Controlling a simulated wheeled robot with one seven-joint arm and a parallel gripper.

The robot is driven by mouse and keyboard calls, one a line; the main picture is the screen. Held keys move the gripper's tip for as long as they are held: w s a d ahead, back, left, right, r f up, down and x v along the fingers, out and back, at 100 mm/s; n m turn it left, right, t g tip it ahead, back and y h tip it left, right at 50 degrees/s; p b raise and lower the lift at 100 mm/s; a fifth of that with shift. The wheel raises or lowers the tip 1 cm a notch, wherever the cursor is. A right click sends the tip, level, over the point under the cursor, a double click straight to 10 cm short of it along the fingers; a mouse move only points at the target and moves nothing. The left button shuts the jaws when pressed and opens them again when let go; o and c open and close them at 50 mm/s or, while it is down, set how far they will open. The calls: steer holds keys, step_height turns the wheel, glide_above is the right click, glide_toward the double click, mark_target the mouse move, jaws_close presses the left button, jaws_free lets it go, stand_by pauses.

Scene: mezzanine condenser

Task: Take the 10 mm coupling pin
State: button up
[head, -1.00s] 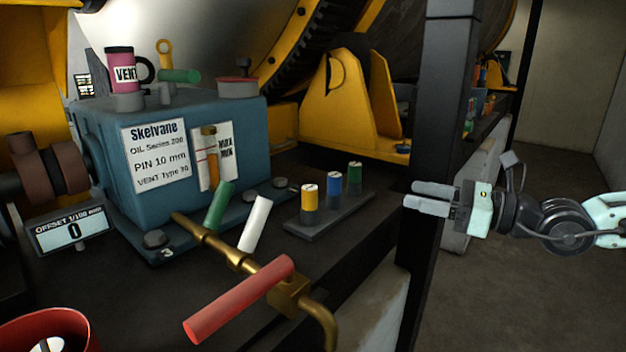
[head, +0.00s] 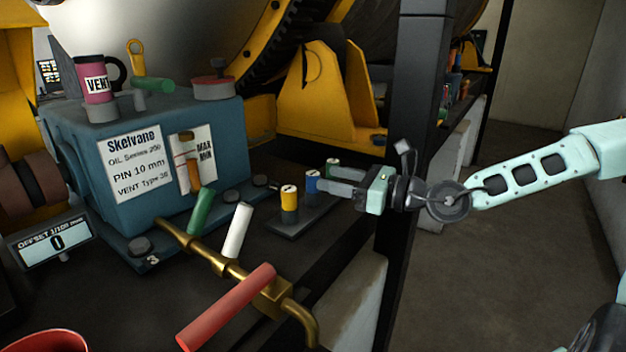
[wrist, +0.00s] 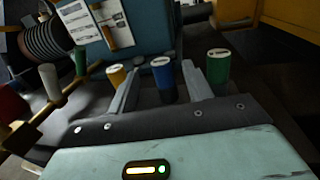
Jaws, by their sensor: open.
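Three capped pins stand upright in a dark rack (head: 290,226) on the bench: a yellow pin (head: 289,203), a blue pin (head: 311,184) and a green pin (head: 333,164). Their cap marks are too small to read, so I cannot tell which is 10 mm. My gripper (head: 320,179) is open and empty, with its fingertips close to the blue and green pins. In the wrist view the blue pin (wrist: 163,78) shows between the two fingers, with the yellow pin (wrist: 117,76) left and the green pin (wrist: 218,68) right. Contact cannot be told.
A blue housing (head: 85,135) carries a label (head: 128,166) reading "PIN 10 mm". Brass pipework with a red handle (head: 228,305), a white handle (head: 237,230) and a green handle (head: 201,212) lies left of the rack. A black post (head: 412,120) stands behind my gripper.

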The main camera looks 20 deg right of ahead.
mark_target(319, 176)
steer(key=shift+p+x, duration=1.3)
steer(key=shift+x, duration=1.4)
jaws_close()
